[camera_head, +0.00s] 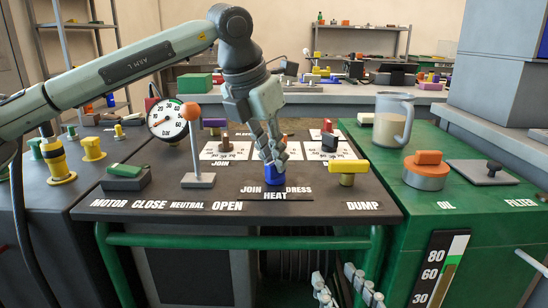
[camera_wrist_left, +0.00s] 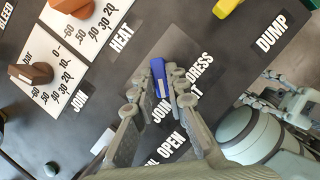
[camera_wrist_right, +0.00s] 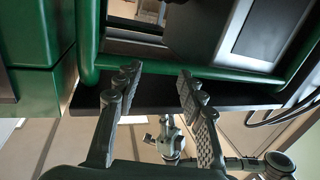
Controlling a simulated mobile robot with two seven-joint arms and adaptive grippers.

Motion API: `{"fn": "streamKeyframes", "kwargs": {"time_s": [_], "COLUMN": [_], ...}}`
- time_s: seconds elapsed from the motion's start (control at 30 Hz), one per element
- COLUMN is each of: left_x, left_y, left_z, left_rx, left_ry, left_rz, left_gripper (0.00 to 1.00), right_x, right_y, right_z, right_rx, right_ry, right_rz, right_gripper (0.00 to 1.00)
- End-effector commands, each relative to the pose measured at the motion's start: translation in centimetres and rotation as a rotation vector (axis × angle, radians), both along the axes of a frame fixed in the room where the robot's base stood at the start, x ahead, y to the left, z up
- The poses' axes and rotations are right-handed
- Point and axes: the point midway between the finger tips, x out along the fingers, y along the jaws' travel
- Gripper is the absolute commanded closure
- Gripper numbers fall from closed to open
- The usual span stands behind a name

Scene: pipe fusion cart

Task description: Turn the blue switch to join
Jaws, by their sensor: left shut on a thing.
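The blue switch (camera_head: 271,176) stands on the dark panel of the cart, among the labels JOIN, HEAT and DRESS. My left gripper (camera_head: 270,158) reaches down onto it from above. In the left wrist view, the blue switch (camera_wrist_left: 158,70) sits between the fingertips of my left gripper (camera_wrist_left: 164,88), which is shut on it. The JOIN label (camera_head: 251,189) is left of the switch, DRESS (camera_head: 299,190) right and HEAT (camera_head: 275,196) in front. My right gripper (camera_head: 346,285) is low in front of the cart; in the right wrist view my right gripper (camera_wrist_right: 157,84) is open and empty.
A yellow DUMP handle (camera_head: 348,167) stands right of the switch. An orange-topped lever (camera_head: 194,140) and a round gauge (camera_head: 167,119) stand left. A green rail (camera_head: 230,241) runs along the cart's front. A green cabinet (camera_head: 400,205) with a jug (camera_head: 392,120) is at the right.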

Motion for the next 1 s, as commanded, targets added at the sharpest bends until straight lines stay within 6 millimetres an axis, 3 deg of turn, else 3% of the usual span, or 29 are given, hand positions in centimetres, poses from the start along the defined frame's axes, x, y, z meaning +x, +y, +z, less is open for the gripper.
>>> {"fn": "streamKeyframes", "kwargs": {"time_s": [0.4, 0.93, 0.97, 1.0], "left_x": [0.1, 0.1, 0.1, 0.1], "left_y": [0.1, 0.1, 0.1, 0.1], "left_z": [0.1, 0.1, 0.1, 0.1], "left_rx": [-0.001, 0.0, 0.0, 0.0], "left_ry": [-0.001, -0.001, -0.001, -0.001], "left_rz": [-0.178, -0.201, -0.201, -0.201], "left_gripper": [1.0, 1.0, 0.84, 0.79], "right_x": [0.0, 0.0, 0.0, 0.0], "right_y": [-0.9, -1.2, -1.2, -1.2], "right_z": [-1.9, -2.3, -2.3, -2.3], "right_rx": [-0.041, -0.051, -0.051, -0.051], "right_ry": [0.087, 0.104, 0.104, 0.104], "right_rz": [-0.018, -0.023, -0.023, -0.023], "right_gripper": [0.6, 0.6, 0.6, 0.6]}}
